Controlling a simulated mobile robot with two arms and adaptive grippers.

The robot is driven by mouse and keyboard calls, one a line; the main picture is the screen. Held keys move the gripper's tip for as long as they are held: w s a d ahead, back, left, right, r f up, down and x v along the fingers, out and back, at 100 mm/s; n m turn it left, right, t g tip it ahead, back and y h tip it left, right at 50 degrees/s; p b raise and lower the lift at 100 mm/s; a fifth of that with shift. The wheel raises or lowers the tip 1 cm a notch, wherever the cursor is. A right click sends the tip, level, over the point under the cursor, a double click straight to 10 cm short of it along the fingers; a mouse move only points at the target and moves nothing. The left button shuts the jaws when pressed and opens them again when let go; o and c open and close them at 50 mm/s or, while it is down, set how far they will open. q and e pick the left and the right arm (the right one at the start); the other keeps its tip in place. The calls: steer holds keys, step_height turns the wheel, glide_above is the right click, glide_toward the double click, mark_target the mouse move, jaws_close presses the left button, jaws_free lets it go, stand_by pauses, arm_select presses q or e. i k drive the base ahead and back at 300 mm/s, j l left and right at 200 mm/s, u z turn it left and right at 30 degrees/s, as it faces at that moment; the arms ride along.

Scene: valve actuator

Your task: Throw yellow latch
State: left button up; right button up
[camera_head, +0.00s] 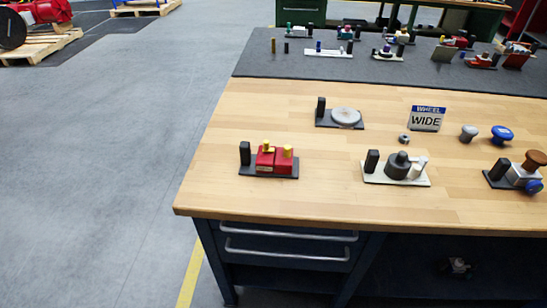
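A red block (270,160) with two upright yellow pieces stands on a dark base plate (285,175) near the front left of the wooden workbench (250,120). The taller-looking yellow piece (288,151) is at the right of the block, and the other yellow piece (266,145) is at its left and farther back. I cannot tell which of them is the latch. A black upright post (245,154) stands at the left end of the plate. Neither of my grippers is in view.
Behind it is a plate with a grey disc (346,117). To the right stand a pale plate (375,178) with a grey knob, a "WHEEL WIDE" sign (426,119) and blue-handled parts (502,135). Several assemblies fill the dark mat (290,70). Bare wood lies between the front plates.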

mark_target(266, 148)
steer(key=k+l+z, duration=0.45)
steer(key=k+l, duration=0.25)
steer(key=l, duration=0.15)
